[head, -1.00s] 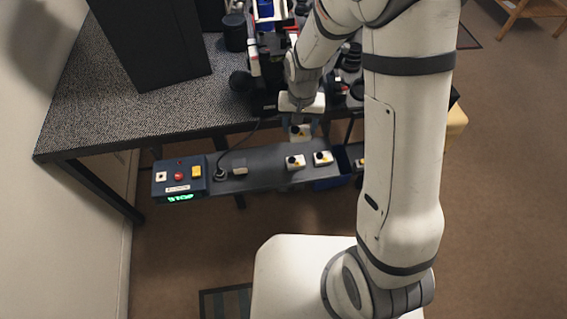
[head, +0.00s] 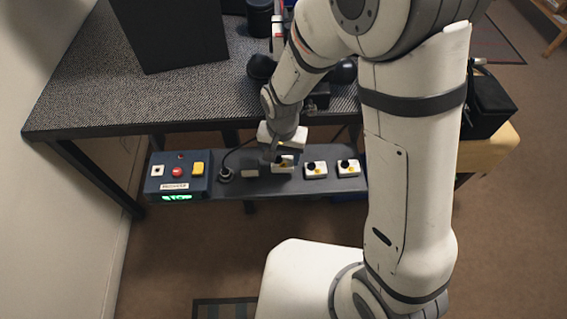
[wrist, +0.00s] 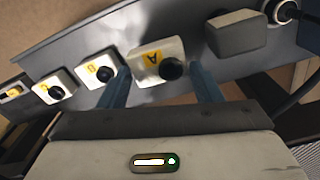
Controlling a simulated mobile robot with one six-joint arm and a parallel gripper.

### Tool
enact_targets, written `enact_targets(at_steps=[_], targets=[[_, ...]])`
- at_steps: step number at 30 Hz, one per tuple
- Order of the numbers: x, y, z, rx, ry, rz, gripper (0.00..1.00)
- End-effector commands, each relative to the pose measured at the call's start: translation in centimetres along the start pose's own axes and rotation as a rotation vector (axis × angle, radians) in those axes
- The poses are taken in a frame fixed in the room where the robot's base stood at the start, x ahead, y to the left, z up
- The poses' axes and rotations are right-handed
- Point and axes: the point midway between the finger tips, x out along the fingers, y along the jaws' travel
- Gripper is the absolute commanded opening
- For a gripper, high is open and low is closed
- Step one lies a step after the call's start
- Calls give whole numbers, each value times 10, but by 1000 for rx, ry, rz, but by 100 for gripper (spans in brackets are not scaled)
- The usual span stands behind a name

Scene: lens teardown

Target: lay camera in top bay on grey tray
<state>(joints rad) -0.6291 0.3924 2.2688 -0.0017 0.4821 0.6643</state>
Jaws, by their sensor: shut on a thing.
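My gripper (head: 280,154) is shut on a small white camera (wrist: 150,60) with a black lens and a yellow label "A". In the wrist view its two blue-grey fingers flank the camera. In the head view the held camera (head: 284,165) shows just below my gripper, at the long grey strip. I cannot tell whether it touches the strip. No grey tray with bays can be made out for certain.
The grey strip (head: 238,187) carries a grey block (wrist: 236,33), camera B (wrist: 97,70) and camera C (wrist: 53,87). A control box (head: 177,176) with a green STOP display stands at its left end. A dark table (head: 110,100) lies behind, with a black panel (head: 172,35).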

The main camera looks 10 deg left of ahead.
Motion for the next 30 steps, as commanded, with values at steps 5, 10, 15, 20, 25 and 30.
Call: enact_targets(at_steps=[5, 10, 15, 20, 25, 30], targets=[[21, 0, 1, -2, -3, 2, 26], [39, 0, 1, -2, -1, 1, 26], [38, -1, 0, -3, 0, 0, 26], [42, -1, 1, -3, 0, 0, 26], [40, -1, 1, -4, 0, 0, 72], [40, -1, 1, -4, 0, 0, 81]])
